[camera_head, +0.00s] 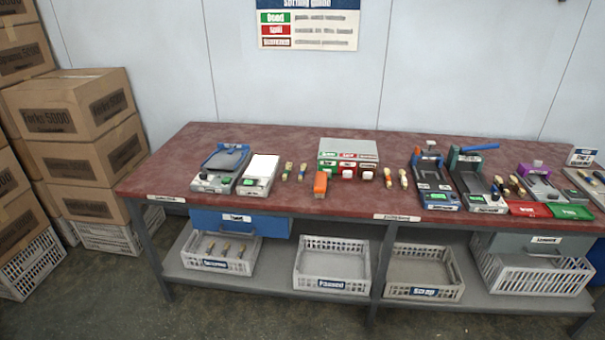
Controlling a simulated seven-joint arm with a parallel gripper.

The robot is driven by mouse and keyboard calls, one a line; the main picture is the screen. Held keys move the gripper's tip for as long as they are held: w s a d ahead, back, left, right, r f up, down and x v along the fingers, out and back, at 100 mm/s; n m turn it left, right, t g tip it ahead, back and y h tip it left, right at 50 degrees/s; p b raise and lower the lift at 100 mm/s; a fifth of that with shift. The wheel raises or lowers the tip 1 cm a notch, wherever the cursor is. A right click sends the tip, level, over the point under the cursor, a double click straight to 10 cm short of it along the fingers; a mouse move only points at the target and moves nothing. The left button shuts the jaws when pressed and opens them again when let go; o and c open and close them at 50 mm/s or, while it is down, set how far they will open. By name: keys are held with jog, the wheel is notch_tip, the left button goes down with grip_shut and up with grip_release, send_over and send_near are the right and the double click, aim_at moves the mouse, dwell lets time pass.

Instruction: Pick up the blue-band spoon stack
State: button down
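Several small wooden spoons or spoon stacks lie on the red-brown bench top (270,138). One pair, a left stack (288,170) and a right stack (302,172), lies left of the orange block. Another pair, a left stack (388,177) and a right stack (403,178), lies right of the grey box with coloured labels. More stacks (516,186) lie near the right-hand devices. Bands are too small for me to tell which stack is blue-banded. My gripper is not in view.
Press-like devices stand at left (220,168), centre right (432,180) and further right (475,178). An orange block (320,184) and a grey labelled box (347,147) stand mid-bench. White crates (333,284) sit on the lower shelf. Cardboard boxes (75,105) are stacked at left.

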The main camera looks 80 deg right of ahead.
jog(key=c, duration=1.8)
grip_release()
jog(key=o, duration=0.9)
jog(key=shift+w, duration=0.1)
